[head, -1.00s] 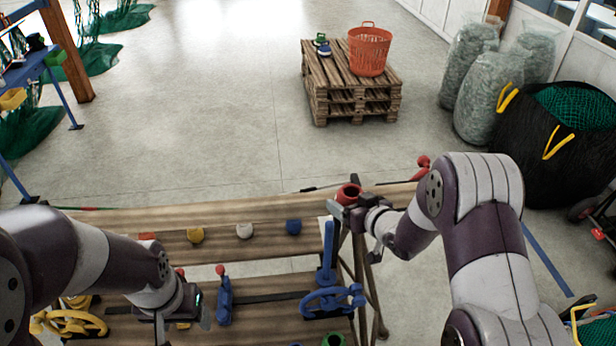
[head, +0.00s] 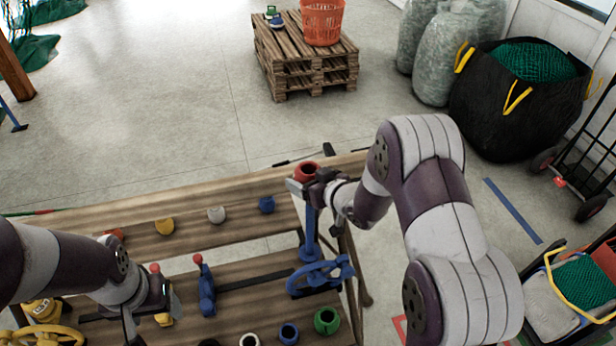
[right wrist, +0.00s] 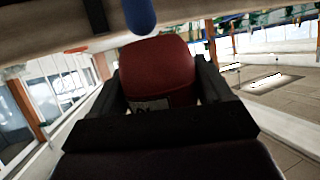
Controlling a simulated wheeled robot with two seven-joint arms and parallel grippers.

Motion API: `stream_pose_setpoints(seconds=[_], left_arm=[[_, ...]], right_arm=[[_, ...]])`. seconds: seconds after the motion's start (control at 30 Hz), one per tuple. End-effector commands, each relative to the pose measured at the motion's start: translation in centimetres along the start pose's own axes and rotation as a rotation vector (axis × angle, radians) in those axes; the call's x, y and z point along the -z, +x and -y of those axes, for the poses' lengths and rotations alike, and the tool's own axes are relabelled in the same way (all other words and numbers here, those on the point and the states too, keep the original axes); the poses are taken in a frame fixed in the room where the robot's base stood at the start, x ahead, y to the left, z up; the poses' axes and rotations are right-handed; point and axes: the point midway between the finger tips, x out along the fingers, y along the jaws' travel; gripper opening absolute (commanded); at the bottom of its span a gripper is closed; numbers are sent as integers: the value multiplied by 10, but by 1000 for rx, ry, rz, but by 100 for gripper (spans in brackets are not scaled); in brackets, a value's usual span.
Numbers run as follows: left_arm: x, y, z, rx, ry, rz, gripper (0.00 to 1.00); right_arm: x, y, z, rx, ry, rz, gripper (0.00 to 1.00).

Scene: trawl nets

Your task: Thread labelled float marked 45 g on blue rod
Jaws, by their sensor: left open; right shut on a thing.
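My right gripper (head: 308,186) is shut on a red float (head: 307,169) with a dark hole in its top. In the head view the float is over the top end of the upright blue rod (head: 310,236). In the right wrist view the red float (right wrist: 158,72) sits between the fingers, and its pale label is mostly hidden, so I cannot read the mark. The blue rod's rounded end (right wrist: 140,14) shows against the float's edge; I cannot tell whether it has entered the hole. My left gripper (head: 150,312) is open at the lower left, above the bench.
Yellow (head: 164,226), white (head: 216,214) and blue (head: 266,204) pieces line the back plank. A blue handwheel (head: 322,276) sits at the rod's foot. A green ring-shaped piece (head: 326,320) and others stand in front. A red-knobbed blue lever (head: 205,285) is left of the rod.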

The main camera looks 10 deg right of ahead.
Motion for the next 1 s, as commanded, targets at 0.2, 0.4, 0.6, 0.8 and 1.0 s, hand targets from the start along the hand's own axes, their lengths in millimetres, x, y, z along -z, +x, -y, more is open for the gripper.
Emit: stream_pose_setpoints(seconds=[0.2,0.4,0.6,0.8,1.0], left_arm=[[-3,23,0,0,0,0,69],[-5,39,0,0,0,0,69],[-6,48,0,0,0,0,69],[-6,48,0,0,0,0,69],[-6,48,0,0,0,0,69]], right_arm=[[-23,10,-2,0,0,-2,43],[-41,17,-3,0,0,-2,43],[-51,21,-4,-1,0,-2,43],[-51,21,-4,-1,0,-2,43],[-51,21,-4,-1,0,-1,100]])
